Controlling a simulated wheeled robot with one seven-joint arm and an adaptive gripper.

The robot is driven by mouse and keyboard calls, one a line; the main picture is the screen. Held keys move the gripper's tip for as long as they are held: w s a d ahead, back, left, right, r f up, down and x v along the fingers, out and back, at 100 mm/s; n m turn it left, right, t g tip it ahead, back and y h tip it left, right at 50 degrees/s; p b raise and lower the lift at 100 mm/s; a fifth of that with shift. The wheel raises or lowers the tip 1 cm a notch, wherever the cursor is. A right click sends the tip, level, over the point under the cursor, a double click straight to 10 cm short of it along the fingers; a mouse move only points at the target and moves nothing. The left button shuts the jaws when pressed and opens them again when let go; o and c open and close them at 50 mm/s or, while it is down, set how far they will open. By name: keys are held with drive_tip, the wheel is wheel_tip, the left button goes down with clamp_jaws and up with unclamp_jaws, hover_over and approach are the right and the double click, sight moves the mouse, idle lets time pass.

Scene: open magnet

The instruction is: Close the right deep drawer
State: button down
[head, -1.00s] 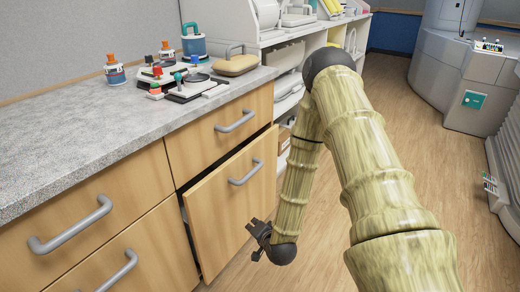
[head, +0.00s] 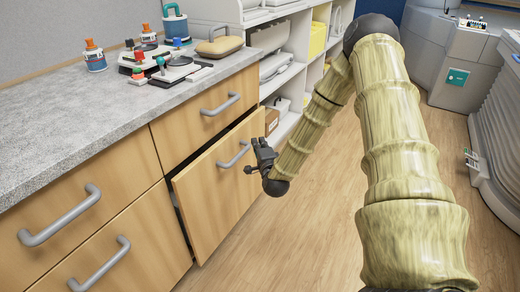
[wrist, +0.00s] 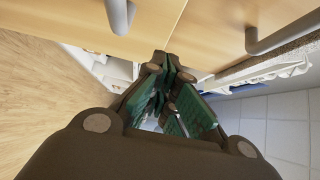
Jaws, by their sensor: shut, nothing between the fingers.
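The right deep drawer (head: 214,194) is the tall wooden front under the small top drawer, and it stands partly pulled out, with a dark gap along its left and top edges. Its grey bar handle (head: 234,156) is near the top of the front. My gripper (head: 256,153) is shut and empty, just right of this handle in the head view; whether it touches the drawer I cannot tell. In the wrist view my gripper (wrist: 172,95) shows its dark fingers with green pads, and the drawer front and a handle (wrist: 120,15) lie at the upper edge.
The upper right drawer (head: 205,115) looks shut. The grey countertop (head: 60,135) holds several lab items and a tan case (head: 219,46). White shelves (head: 290,75) stand beyond the cabinet. The wooden floor (head: 320,225) to the right is clear.

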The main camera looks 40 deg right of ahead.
drive_tip(key=w, duration=0.4)
drive_tip(key=w+b, duration=0.1)
drive_tip(key=w, duration=0.2)
drive_tip(key=shift+w+d, duration=0.1)
drive_tip(key=shift+d, duration=0.2)
drive_tip(key=shift+w+a, duration=0.15)
drive_tip(key=shift+w, duration=0.35)
